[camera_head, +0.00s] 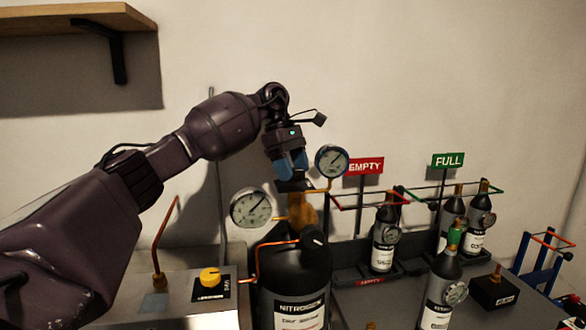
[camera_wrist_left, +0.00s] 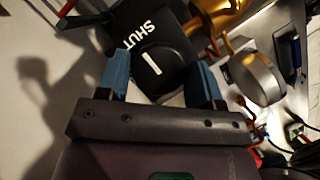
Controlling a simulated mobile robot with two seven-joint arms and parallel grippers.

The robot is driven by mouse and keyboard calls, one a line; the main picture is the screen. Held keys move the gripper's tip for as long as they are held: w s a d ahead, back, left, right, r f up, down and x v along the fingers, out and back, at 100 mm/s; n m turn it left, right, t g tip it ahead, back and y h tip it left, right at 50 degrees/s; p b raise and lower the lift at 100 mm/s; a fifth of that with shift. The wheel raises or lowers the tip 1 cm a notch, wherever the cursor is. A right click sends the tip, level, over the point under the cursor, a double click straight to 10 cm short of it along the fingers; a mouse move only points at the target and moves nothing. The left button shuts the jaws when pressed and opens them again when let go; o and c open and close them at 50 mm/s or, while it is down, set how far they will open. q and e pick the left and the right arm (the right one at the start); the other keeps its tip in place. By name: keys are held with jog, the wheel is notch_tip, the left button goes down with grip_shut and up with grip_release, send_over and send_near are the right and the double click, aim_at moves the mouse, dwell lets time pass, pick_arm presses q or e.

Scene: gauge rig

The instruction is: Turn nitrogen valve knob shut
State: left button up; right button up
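The black nitrogen bottle (camera_head: 293,275) stands at the lower middle of the head view, with a brass valve body (camera_head: 301,211) on top. In the left wrist view a dark round knob (camera_wrist_left: 163,78) with a white pointer line sits by a black plate (camera_wrist_left: 150,28) marked SHUT. My left gripper (camera_head: 291,178) points down over the valve. Its blue fingers, also in the left wrist view (camera_wrist_left: 160,80), are apart, one on each side of the knob. Whether they touch it is unclear. In the head view the gripper hides the knob. My right gripper is out of view.
Two round gauges (camera_head: 251,207) (camera_head: 331,160) flank the valve closely. A yellow knob (camera_head: 209,277) sits on a grey box at left. Dark bottles (camera_head: 385,240) stand at right near the EMPTY sign (camera_head: 364,167) and FULL sign (camera_head: 447,160). A wooden shelf (camera_head: 75,18) hangs upper left.

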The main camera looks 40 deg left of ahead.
pick_arm(q)
jog(key=o, duration=0.3)
jog(key=v, duration=1)
jog(key=shift+a+r, duration=0.2)
jog(key=shift+r, duration=0.15)
jog(key=shift+s+f, duration=0.1)
